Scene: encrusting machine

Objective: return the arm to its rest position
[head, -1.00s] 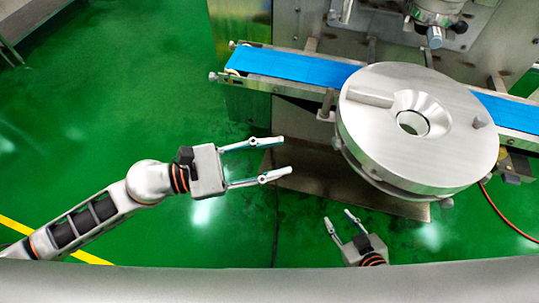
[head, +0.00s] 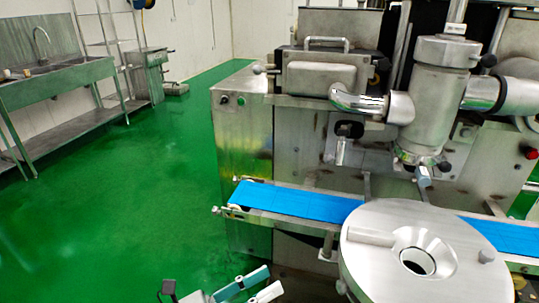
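My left gripper (head: 273,279) shows at the bottom edge of the head view, left of the round metal disc. Its two fingers point right and slightly up, with a gap between them and nothing held. The picture's lower edge cuts off most of its arm. My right gripper and arm are not in view.
The encrusting machine (head: 310,130) fills the right side, with a blue conveyor belt (head: 295,201) and a round metal disc (head: 375,262) in front. A steel sink bench (head: 55,85) stands at far left. The green floor (head: 140,190) between is clear.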

